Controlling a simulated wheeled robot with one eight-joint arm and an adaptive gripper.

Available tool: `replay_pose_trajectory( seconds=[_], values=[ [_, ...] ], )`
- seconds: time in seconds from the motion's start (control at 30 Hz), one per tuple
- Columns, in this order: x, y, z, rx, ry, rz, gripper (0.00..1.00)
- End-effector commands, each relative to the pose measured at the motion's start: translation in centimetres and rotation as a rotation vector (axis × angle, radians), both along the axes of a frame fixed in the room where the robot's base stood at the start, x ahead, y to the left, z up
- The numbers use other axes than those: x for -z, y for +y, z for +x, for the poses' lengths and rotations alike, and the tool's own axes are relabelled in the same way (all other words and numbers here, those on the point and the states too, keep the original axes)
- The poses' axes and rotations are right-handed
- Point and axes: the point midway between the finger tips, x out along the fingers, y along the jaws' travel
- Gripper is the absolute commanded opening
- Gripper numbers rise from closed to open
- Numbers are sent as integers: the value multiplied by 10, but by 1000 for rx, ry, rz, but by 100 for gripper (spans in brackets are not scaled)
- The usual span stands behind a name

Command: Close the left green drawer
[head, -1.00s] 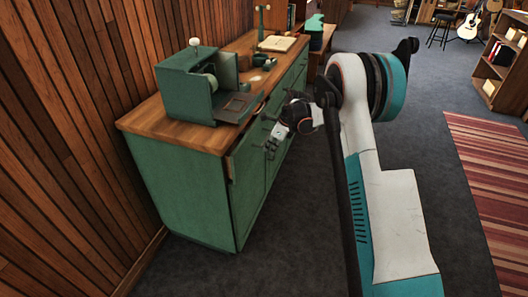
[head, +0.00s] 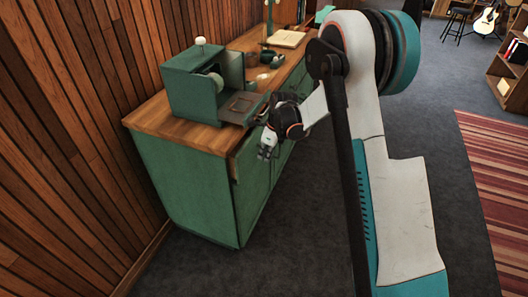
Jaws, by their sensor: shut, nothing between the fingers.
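The green cabinet (head: 190,185) with a wooden top stands against the left wall. Its left drawer (head: 247,158) is at the near end of the front, under the top. The drawer front stands slightly out from the cabinet, and a thin strip of wood shows at its near edge. My gripper (head: 266,153) is shut and empty, at the drawer front with its fingers toward the drawer. I cannot tell whether the fingers touch it. My gripper and wrist hide the far part of the drawer and its handle.
A green box-like machine (head: 202,85) stands on the near end of the top, its dark tray (head: 240,105) close to my wrist. Small cups and an open book (head: 288,39) lie farther back. The grey carpet (head: 310,220) in front is clear.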

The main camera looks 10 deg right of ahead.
Motion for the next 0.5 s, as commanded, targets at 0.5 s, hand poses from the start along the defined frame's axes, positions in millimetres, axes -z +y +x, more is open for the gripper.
replay_pose_trajectory(
  seconds=[0.5],
  values=[
    [69,34,24,-3,0,0,0]
  ],
)
